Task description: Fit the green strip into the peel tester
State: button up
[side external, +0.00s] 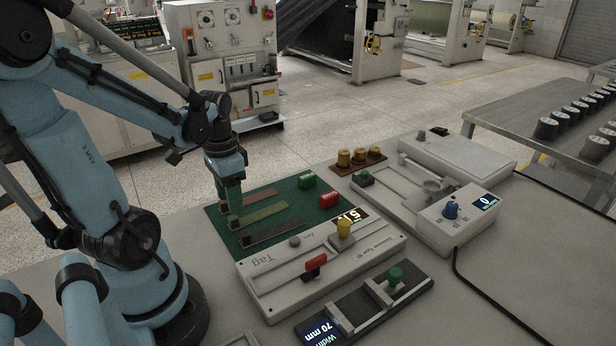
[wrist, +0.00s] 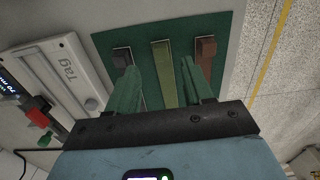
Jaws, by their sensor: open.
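The green strip (side external: 263,213) lies flat on a dark green mat (side external: 287,196), between a brown strip (side external: 258,197) and a grey strip (side external: 272,232). My gripper (side external: 230,205) is above the mat at the strips' left ends. In the wrist view its green fingers (wrist: 159,70) are apart, with the green strip (wrist: 164,77) showing between them and nothing held. The white machine marked Tag (side external: 325,262), apparently the peel tester, stands at the mat's front edge. It has a long bed, a red clamp (side external: 315,263), a yellow knob (side external: 344,228) and a lit display.
A dark width fixture (side external: 372,306) lies in front of the machine. A black cable crosses the right side.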

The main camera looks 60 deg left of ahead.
aim_at(235, 217)
jog(key=shift+w+a+f, duration=0.1)
jog(key=shift+w+f, duration=0.05)
jog(key=shift+f, duration=0.6)
jog(key=shift+w+f, duration=0.15)
jog(key=shift+f, duration=1.75)
grip_shut()
